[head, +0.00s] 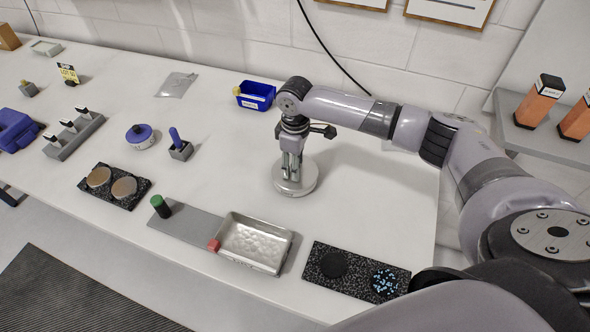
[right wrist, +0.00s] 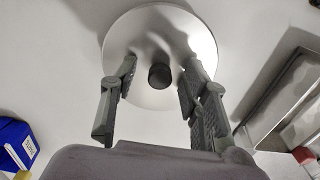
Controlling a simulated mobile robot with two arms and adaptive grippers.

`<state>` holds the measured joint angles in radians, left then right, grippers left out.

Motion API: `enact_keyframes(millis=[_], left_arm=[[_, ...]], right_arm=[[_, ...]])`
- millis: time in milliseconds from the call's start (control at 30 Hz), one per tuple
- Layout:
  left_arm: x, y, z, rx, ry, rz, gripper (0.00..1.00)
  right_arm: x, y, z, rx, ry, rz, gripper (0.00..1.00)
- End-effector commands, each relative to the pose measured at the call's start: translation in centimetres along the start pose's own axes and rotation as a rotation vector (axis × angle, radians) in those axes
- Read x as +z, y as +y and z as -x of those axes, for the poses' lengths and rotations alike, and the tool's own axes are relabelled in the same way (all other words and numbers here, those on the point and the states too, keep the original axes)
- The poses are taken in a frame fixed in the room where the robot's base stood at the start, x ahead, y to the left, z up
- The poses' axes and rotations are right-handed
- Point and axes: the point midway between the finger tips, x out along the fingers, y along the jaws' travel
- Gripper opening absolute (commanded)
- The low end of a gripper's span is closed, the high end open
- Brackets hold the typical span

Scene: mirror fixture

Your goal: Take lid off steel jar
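The steel jar with its round lid (head: 296,187) stands on the white table, under my right gripper (head: 291,168) in the head view. In the right wrist view, the pale round lid (right wrist: 146,92) fills the upper middle and has a dark knob (right wrist: 161,75) near its centre. My right gripper (right wrist: 162,72) points down with its fingers apart, one to each side of the knob. Gaps show between knob and fingers. The jar's body is mostly hidden by the lid. My left gripper is not in view.
A metal tray (head: 254,245) stands in front of the jar, beside a grey plate (head: 188,224) with a green-topped cylinder (head: 160,206). A speckled dark board (head: 355,274) lies at front right. A blue bin (head: 256,96) stands behind left. Table right of the jar is clear.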

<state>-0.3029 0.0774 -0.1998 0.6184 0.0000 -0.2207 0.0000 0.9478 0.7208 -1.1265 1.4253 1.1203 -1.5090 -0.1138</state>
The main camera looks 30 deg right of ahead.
Motion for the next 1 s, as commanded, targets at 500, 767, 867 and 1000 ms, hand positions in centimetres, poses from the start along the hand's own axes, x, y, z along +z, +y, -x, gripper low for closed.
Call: enact_keyframes(millis=[500,767,867,1000], left_arm=[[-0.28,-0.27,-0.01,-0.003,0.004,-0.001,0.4],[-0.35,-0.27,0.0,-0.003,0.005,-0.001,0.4],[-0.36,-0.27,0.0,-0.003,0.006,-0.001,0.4],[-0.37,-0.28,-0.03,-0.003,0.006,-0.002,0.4]], right_arm=[[-0.02,-0.01,0.06,0.0,0.0,0.0,0.06],[-0.02,-0.01,0.08,0.0,0.001,0.0,0.0],[-0.03,-0.01,0.08,0.0,0.001,0.0,0.0],[-0.04,0.0,0.17,0.0,0.001,0.0,0.0]])
